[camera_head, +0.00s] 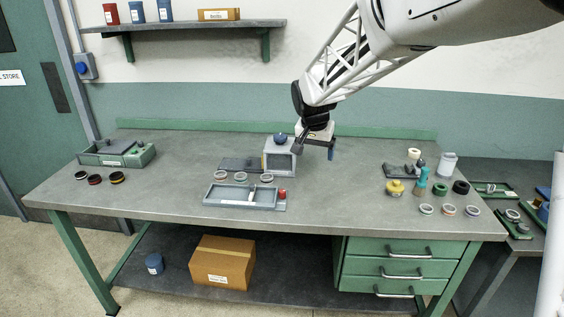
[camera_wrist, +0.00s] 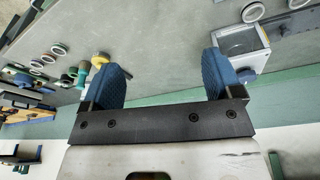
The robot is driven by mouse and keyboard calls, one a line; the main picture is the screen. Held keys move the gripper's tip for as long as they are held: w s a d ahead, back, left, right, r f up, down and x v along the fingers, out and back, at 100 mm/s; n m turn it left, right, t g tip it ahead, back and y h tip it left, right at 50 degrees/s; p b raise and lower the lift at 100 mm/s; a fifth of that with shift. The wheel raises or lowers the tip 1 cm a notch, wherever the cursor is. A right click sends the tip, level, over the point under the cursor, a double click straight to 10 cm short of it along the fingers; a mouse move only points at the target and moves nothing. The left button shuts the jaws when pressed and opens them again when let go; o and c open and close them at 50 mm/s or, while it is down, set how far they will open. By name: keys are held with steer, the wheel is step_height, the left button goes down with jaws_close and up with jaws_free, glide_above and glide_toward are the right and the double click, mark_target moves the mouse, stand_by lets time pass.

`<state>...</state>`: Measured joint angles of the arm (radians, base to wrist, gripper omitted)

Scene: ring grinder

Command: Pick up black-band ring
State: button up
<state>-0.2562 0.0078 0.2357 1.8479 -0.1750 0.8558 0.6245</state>
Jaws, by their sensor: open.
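Three dark rings lie at the left of the bench, in front of the green tray. The leftmost ring (camera_head: 81,175) looks black, the middle ring (camera_head: 95,179) has a reddish tint and the right ring (camera_head: 116,177) a brownish one. The leftmost looks most like the black-band ring, but the bands are too small to tell surely. My gripper (camera_head: 316,151) hangs above the bench by the grey machine box, well to the right of these rings. In the wrist view its blue fingers (camera_wrist: 164,80) are spread, with nothing between them.
The grey machine box (camera_head: 279,157) stands mid-bench, with pale rings (camera_head: 241,176) and a grey tray (camera_head: 239,196) in front. A green tray (camera_head: 117,151) stands at the left. Pots and pale rings (camera_head: 449,210) crowd the right. The front left bench is clear.

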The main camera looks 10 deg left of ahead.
steer(key=w+a+f, duration=0.8)
steer(key=w+a, duration=0.2)
steer(key=w, duration=0.1)
steer(key=m, duration=0.1)
glide_toward(267, 175)
steer(key=shift+s+d+f, duration=0.1)
steer(key=shift+s+f, duration=0.1)
steer(key=shift+s, duration=0.3)
steer(key=shift+s+f, duration=0.2)
steer(key=shift+s, duration=0.35)
steer(key=shift+x, duration=1.25)
steer(key=shift+w+f, duration=0.1)
steer(key=shift+x, duration=2.5)
steer(key=shift+d, duration=0.1)
steer(key=shift+c, duration=0.3)
